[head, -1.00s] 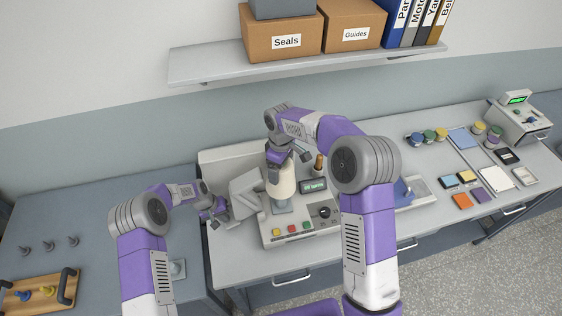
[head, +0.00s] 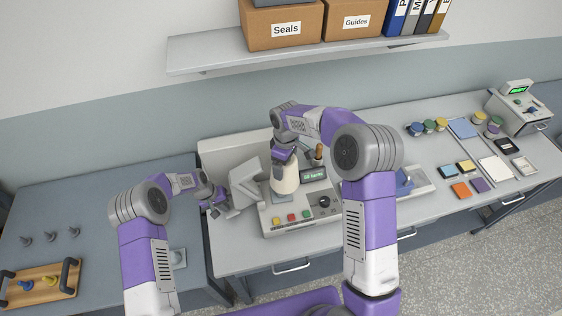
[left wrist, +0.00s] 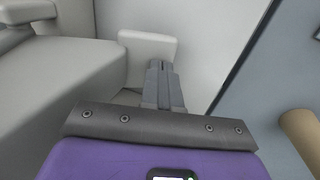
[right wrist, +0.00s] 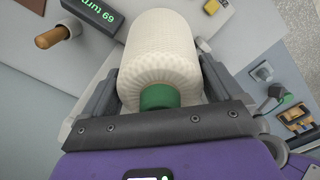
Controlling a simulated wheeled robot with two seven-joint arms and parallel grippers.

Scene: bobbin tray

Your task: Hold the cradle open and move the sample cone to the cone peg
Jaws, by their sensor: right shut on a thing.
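My right gripper (head: 284,163) is shut on the cream sample cone (head: 286,180), above the grey machine. In the right wrist view the cone (right wrist: 165,55) sits between the fingers, its green core toward the palm. The cone hides much of the grey square pad (head: 279,198) below it; I cannot tell if they touch. The pale grey cradle (head: 243,186) stands left of the cone. My left gripper (head: 219,207) is at its left side. In the left wrist view its fingers (left wrist: 163,75) are together, against or near a pale tab (left wrist: 147,48). I cannot identify the cone peg for certain.
The machine has a display (head: 314,175), buttons and a wooden-handled lever (head: 319,151). The left table holds several grey pegs (head: 50,237), a square plate with a fitting (head: 178,258) and a wooden tray (head: 62,290). A shelf (head: 200,56) hangs above.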

